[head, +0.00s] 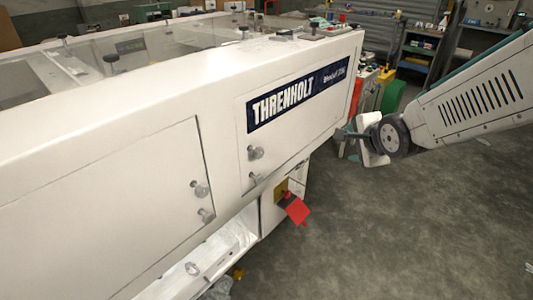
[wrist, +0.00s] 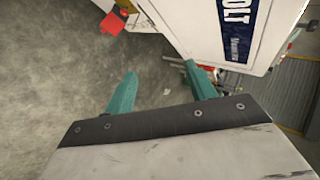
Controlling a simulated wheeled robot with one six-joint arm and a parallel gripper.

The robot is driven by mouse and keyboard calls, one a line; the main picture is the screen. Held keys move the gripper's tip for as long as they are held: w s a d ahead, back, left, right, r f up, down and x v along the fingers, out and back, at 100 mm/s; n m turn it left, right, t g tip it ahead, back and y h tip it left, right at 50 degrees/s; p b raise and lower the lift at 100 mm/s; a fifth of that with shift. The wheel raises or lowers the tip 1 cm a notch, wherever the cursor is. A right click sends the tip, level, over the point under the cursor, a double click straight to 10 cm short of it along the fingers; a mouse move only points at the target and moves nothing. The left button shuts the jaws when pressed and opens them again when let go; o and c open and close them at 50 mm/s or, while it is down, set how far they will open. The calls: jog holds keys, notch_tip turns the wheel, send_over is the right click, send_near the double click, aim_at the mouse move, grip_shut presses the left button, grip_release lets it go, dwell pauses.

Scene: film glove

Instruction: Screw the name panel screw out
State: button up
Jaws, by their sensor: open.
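The name panel (head: 295,140) is a pale rectangular cover on the side of the white machine, with a dark blue THRENHOLT label (head: 283,103). Two metal knob-headed screws stand at its left edge, an upper screw (head: 255,153) and a lower screw (head: 254,178). My gripper (head: 345,133) is right of the panel's right edge, apart from both screws. In the wrist view its two teal fingers (wrist: 161,85) are spread with nothing between them.
A second panel (head: 120,195) with two knobs (head: 200,189) lies to the left. A red flag-like part (head: 296,208) hangs below the machine and also shows in the wrist view (wrist: 113,21). The grey floor (head: 400,230) at right is mostly clear. Shelves (head: 420,50) stand behind.

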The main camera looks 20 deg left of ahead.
jog(key=w+a+f+m+y, duration=0.1)
jog(key=a+f+m+y, duration=0.3)
jog(key=a, duration=0.7)
jog(key=m+y, duration=0.2)
jog(key=y, duration=0.1)
send_near(260, 154)
jog(key=x, duration=1.1)
jog(key=c, duration=1)
